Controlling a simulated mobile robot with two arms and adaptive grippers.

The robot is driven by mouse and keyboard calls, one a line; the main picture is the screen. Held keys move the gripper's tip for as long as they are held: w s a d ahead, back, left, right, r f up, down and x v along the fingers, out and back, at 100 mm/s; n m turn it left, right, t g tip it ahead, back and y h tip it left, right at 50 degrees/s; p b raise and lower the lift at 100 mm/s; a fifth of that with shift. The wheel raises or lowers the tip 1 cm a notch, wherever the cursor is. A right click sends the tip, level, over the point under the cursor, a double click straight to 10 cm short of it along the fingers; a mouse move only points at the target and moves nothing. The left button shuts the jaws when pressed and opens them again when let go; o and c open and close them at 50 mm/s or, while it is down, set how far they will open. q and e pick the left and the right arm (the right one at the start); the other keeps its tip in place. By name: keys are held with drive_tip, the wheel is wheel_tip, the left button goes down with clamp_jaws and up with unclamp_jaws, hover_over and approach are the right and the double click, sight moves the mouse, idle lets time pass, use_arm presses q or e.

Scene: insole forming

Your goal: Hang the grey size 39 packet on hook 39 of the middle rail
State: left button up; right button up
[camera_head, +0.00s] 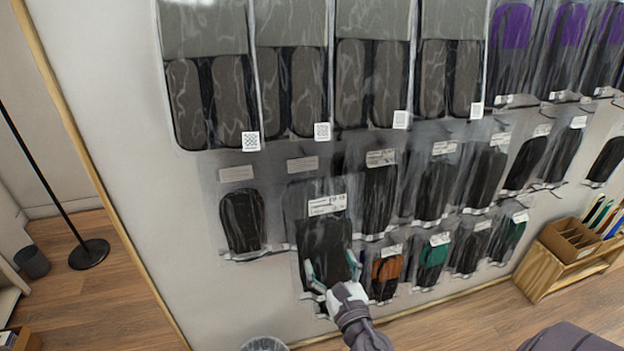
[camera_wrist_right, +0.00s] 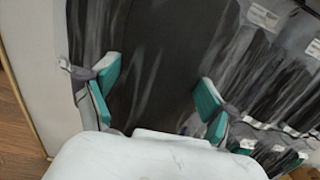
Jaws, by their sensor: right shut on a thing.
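A clear packet with dark grey insoles and a white label (camera_head: 326,205) hangs upright in front of the wall, at the left part of the middle row. My right gripper (camera_head: 332,272) is shut on its lower part. In the right wrist view the dark packet (camera_wrist_right: 160,60) fills the space between the teal fingertips (camera_wrist_right: 155,85). The label print is too small to read. The packet covers part of the middle row, so the hook behind it is hidden. I cannot tell whether its top touches a hook. My left gripper is not in view.
Large packets (camera_head: 210,95) hang in the row above. A packet with dark insoles (camera_head: 242,220) hangs to the left, and several more (camera_head: 437,190) hang close on the right. A wooden box (camera_head: 570,250) stands at the lower right. A black stand (camera_head: 89,254) is at the left.

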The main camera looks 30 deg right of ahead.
idle(0.3)
drive_tip(key=w+p, duration=0.1)
drive_tip(key=w+r+p, duration=0.1)
drive_tip(key=p, duration=0.1)
drive_tip(key=w+p, duration=0.1)
drive_tip(key=p, duration=0.1)
drive_tip(key=shift+w+d+r+g, duration=0.15)
drive_tip(key=shift+d+g, duration=0.15)
drive_tip(key=shift+g, duration=0.1)
drive_tip(key=shift+w+d+p, duration=0.15)
drive_tip(key=shift+w+p, duration=0.15)
drive_tip(key=shift+p, duration=0.1)
drive_tip(key=shift+w+d+f, duration=0.1)
drive_tip(key=shift+w+f, duration=0.15)
drive_tip(key=shift+f, duration=0.15)
drive_tip(key=f+b+x, duration=0.1)
drive_tip(key=b+x, duration=0.1)
drive_tip(key=x, duration=0.7)
drive_tip(key=shift+w, duration=0.25)
